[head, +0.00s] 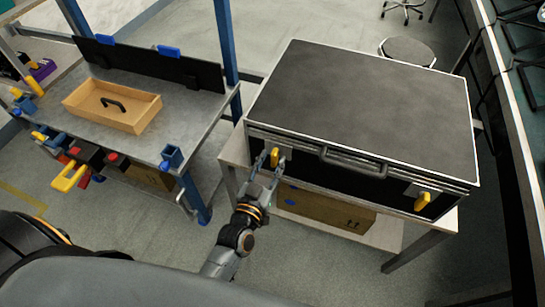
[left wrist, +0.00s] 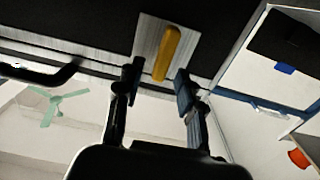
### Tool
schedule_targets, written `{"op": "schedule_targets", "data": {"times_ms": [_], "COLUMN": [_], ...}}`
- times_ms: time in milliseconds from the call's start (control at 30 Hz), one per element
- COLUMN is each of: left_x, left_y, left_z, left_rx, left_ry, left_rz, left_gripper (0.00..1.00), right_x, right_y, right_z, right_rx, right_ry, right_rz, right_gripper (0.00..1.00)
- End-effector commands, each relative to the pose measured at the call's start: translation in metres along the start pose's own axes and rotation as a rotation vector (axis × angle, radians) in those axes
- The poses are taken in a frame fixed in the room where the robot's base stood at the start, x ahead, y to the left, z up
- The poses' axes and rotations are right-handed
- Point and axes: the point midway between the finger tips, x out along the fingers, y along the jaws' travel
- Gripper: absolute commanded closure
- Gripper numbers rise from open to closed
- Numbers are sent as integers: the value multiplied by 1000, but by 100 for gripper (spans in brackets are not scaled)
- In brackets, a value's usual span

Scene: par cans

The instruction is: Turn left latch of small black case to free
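The small black case (head: 360,100) lies closed on a low table, with a grey top, pale metal edges and a dark handle (head: 352,161) on its front. Its left latch is a yellow lever (head: 275,157) on a metal plate; it also shows in the left wrist view (left wrist: 167,53), a little tilted. A second yellow latch (head: 422,201) is at the right of the front. My left gripper (head: 268,160) is open at the left latch. In the left wrist view its fingers (left wrist: 157,84) stand on either side of the lever's lower end, with gaps. My right gripper is not in view.
The case's table (head: 405,232) has a lower shelf with a cardboard box (head: 325,210). A workbench (head: 200,112) at the left carries a wooden tray (head: 112,104) and tools along its front edge. A round stool (head: 408,50) stands behind the case.

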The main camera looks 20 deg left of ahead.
Motion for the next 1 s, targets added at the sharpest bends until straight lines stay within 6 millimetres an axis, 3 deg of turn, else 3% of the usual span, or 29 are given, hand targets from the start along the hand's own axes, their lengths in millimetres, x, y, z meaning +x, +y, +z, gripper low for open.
{"op": "schedule_targets", "data": {"times_ms": [200,467,667,1000], "left_x": [15,16,16,16], "left_y": [0,0,0,0], "left_z": [0,0,0,0], "left_rx": [0,0,0,-18], "left_ry": [0,0,0,-1], "left_rz": [-1,0,0,0], "left_gripper": [62,62,100,100], "right_x": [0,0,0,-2], "right_y": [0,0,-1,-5], "right_z": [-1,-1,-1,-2], "right_rx": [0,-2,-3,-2], "right_ry": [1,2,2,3], "right_rz": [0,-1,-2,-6], "right_gripper": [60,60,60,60]}}
